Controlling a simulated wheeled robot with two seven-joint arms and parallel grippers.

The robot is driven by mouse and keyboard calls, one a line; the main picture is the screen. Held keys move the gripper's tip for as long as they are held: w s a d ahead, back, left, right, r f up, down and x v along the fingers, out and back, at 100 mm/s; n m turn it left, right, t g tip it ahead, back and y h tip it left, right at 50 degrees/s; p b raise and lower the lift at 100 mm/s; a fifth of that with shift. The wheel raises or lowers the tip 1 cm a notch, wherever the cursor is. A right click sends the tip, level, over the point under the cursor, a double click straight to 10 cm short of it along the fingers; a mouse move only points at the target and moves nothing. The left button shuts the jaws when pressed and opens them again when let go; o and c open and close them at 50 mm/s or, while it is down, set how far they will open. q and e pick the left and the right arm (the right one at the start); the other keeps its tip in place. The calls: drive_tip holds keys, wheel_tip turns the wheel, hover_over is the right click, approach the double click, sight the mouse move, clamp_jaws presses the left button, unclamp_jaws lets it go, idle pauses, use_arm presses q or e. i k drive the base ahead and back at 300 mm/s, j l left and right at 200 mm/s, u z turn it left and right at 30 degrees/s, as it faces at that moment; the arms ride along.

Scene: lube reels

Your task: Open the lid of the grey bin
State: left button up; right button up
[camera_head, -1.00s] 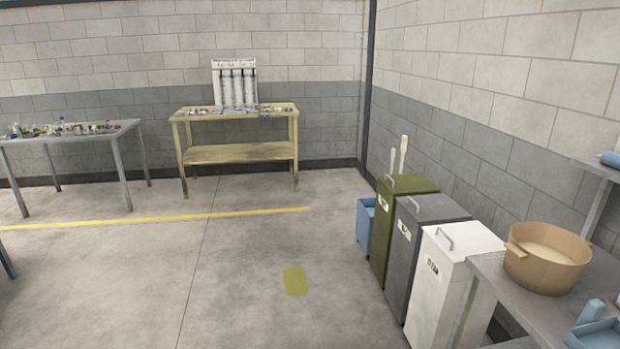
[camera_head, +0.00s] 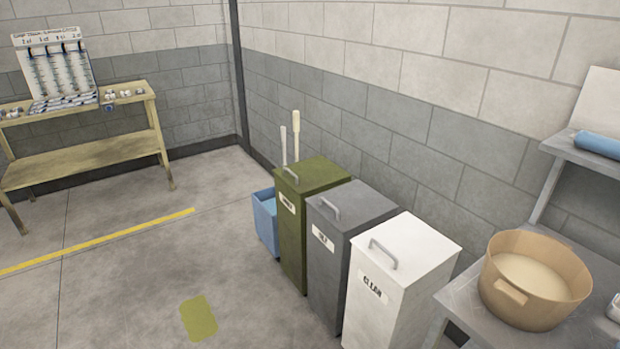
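The grey bin (camera_head: 329,262) stands against the right wall, between a green bin (camera_head: 291,237) and a white bin (camera_head: 377,301). Its flat grey lid (camera_head: 357,203) is shut and carries a bar handle (camera_head: 331,209) near its front edge. A white label (camera_head: 323,239) is on its front, with lettering too small to read surely. Neither of my grippers shows in the head view.
A blue container (camera_head: 266,222) and two upright pale handles (camera_head: 296,136) are beside the green bin. A grey table (camera_head: 462,301) with a tan tub (camera_head: 515,299) stands right of the white bin. Floor before the bins is clear, with a yellow-green patch (camera_head: 198,319).

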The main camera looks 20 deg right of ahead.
sight(347, 207)
drive_tip(key=i+j+z, duration=0.1)
drive_tip(key=i, duration=0.6)
drive_tip(key=i+j, duration=0.1)
drive_tip(key=i, duration=0.65)
drive_tip(key=z, duration=0.05)
